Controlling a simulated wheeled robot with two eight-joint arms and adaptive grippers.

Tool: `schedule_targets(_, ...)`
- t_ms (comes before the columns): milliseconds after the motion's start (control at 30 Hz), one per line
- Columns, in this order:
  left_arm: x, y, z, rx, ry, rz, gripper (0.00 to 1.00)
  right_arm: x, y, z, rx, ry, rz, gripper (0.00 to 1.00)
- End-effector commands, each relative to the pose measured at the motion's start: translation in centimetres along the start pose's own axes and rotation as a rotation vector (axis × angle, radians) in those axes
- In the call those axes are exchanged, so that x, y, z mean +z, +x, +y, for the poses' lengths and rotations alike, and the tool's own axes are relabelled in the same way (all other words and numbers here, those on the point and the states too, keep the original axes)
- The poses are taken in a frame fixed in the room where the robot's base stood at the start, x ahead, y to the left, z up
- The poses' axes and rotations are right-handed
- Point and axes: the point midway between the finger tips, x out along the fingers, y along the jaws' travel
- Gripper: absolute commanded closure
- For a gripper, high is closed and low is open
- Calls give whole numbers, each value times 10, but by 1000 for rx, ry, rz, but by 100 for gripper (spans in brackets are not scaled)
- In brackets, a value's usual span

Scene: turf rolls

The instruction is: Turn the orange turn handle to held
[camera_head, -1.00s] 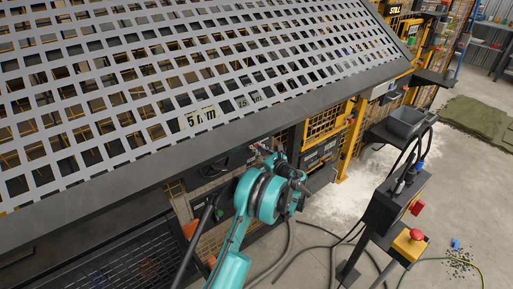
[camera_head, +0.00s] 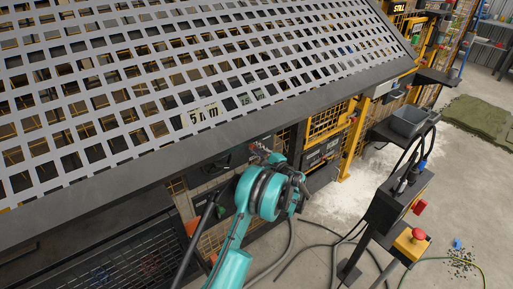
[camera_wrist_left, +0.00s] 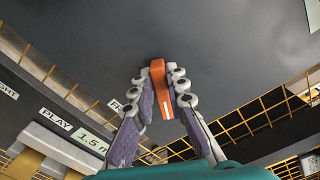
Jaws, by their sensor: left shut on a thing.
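The orange turn handle (camera_wrist_left: 160,82) shows in the left wrist view, standing out from a dark grey panel (camera_wrist_left: 200,45), with a white mark on its near part. My left gripper (camera_wrist_left: 166,80) has its two jointed fingers on either side of the handle and is shut on it. A label beside the handle starts with "FR"; the rest is hidden behind a finger. In the head view my left gripper (camera_head: 264,156) is at the machine's front, small and partly hidden by my teal wrist, and the handle cannot be made out. My right gripper is not in view.
A large perforated grey guard (camera_head: 150,90) slopes above the arm, its dark edge close over the wrist. Cables lie on the floor.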

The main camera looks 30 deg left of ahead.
Motion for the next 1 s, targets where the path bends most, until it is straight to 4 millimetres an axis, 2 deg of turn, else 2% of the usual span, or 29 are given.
schedule_targets(300, -1, 0, 6, 2, -266, 0, 100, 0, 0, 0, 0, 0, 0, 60)
schedule_targets(500, -2, 0, 8, 2, -384, 0, 100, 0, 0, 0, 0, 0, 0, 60)
schedule_targets(1000, -2, 0, 10, 2, -487, 0, 100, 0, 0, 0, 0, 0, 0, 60)
